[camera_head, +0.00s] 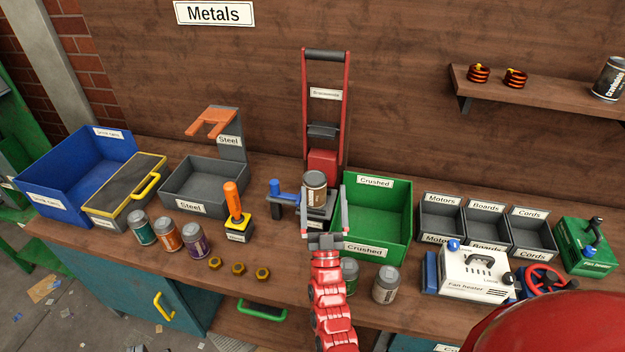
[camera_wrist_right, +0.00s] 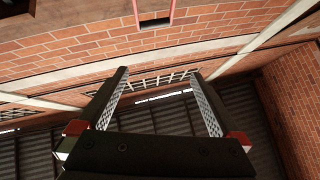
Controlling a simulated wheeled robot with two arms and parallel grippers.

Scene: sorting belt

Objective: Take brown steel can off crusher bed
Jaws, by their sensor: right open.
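The brown steel can (camera_head: 315,182) stands upright on the dark bed of the red can crusher (camera_head: 323,160), at the middle of the head view. My right gripper (camera_head: 324,208) is open, in front of the crusher, with its two fingers pointing away from me. In the head view the fingers appear to either side of the can's lower part; I cannot tell whether they reach around it. The right wrist view shows the open jaws (camera_wrist_right: 158,108) with only brick wall and roof beyond, no can. My left gripper is out of view.
A green Crushed bin (camera_head: 398,215) stands close right of the crusher. A grey Steel bin (camera_head: 180,190) and an orange-handled tool (camera_head: 232,200) are to the left. Several cans stand along the front, including a grey-brown one (camera_head: 386,286). A fan heater (camera_head: 475,275) is at right.

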